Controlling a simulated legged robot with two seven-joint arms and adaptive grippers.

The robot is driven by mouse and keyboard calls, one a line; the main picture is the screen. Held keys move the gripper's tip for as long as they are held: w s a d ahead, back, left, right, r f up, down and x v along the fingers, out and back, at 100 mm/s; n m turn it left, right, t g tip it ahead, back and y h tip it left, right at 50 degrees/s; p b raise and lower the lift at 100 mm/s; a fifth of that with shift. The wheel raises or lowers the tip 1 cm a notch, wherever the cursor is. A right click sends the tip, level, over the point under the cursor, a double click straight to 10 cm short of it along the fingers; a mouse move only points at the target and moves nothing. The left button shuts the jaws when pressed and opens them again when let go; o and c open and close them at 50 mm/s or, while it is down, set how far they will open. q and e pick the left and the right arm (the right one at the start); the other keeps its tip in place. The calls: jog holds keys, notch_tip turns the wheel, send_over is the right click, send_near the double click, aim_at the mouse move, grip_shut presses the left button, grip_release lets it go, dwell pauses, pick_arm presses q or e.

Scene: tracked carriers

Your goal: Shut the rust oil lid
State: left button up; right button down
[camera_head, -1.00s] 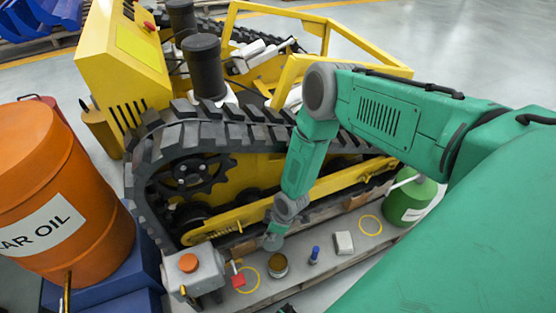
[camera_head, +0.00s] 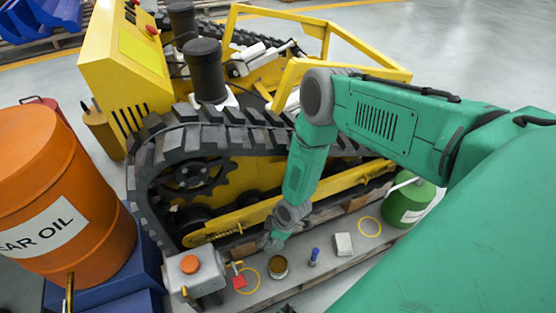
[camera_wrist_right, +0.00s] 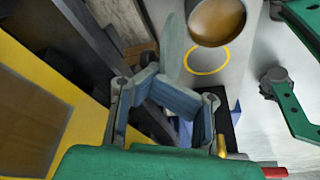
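The rust oil tin appears to be the small round can with a brown top (camera_head: 278,267) on the grey plank; it shows large at the top of the right wrist view (camera_wrist_right: 217,20). A pale flat piece (camera_wrist_right: 174,48) stands beside the tin, seen nearly edge-on; it looks like the raised lid. My right gripper (camera_head: 272,243) is just behind and left of the tin, low over the plank. In the right wrist view its fingers (camera_wrist_right: 158,80) come together right behind the pale piece; contact is unclear. I see nothing held. My left gripper is not in view.
A grey box with an orange cap (camera_head: 190,265), a red tag (camera_head: 239,281), a blue-topped bottle (camera_head: 314,256) and a white block (camera_head: 343,243) surround the tin. The tracked carrier (camera_head: 190,165) stands behind. An orange drum (camera_head: 60,200) is left, a green can (camera_head: 408,203) right.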

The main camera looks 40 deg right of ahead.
jog(key=shift+s+a+f+p, duration=0.1)
jog(key=shift+s+p, duration=0.15)
jog(key=shift+s, duration=0.55)
jog(key=shift+s+a+f+p, duration=0.1)
jog(key=shift+s+p, duration=0.1)
jog(key=shift+s, duration=0.6)
jog(key=shift+s+a+r+p, duration=0.1)
jog(key=shift+s+a+p, duration=0.3)
jog(key=shift+s, duration=0.5)
jog(key=shift+s+a+p, duration=0.15)
jog(key=shift+s+p, duration=0.45)
jog(key=shift+s, duration=0.3)
jog(key=shift+r, duration=0.1)
notch_tip(320, 180, up, 7)
jog(key=p, duration=0.6)
send_over(277, 257)
jog(key=s+a, duration=0.1)
jog(key=s, duration=0.2)
jog(key=shift+s, duration=0.2)
